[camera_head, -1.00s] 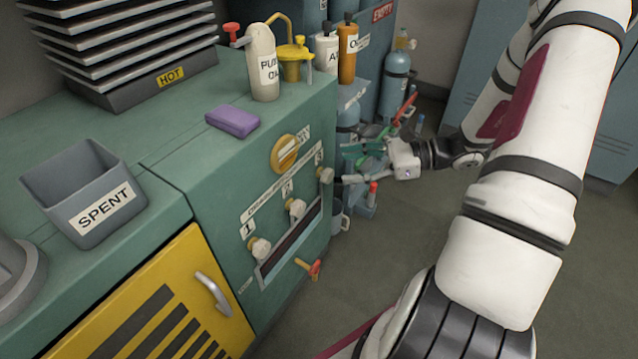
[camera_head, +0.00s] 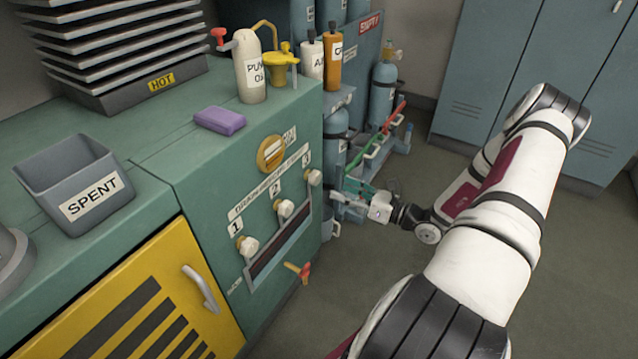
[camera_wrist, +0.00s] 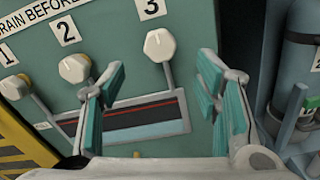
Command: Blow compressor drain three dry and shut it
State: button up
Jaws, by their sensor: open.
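Drain three's pale knob (camera_head: 314,177) is at the right end of the row on the green compressor panel. In the wrist view this knob (camera_wrist: 160,45) sits under label 3, with a grey stem pointing down. My gripper (camera_wrist: 163,85) is open and empty. Its teal-padded fingers stand either side of the stem's line, below the knob, and I see no contact. In the head view my gripper (camera_head: 350,196) is just right of and below the knob. Drain knobs two (camera_head: 285,208) and one (camera_head: 247,246) lie to the left.
A dark slot with a red line (camera_wrist: 140,118) runs below the knobs. A red-and-orange tap (camera_head: 299,271) sticks out low on the front. Blue cylinders (camera_head: 383,90) and a rack stand behind my gripper. The floor (camera_head: 575,270) on the right is clear.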

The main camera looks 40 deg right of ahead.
aim_at(318, 179)
jog(key=b+x, duration=0.2)
jog(key=x, duration=0.6)
jog(key=shift+w, duration=0.2)
jog(key=c, duration=1.1)
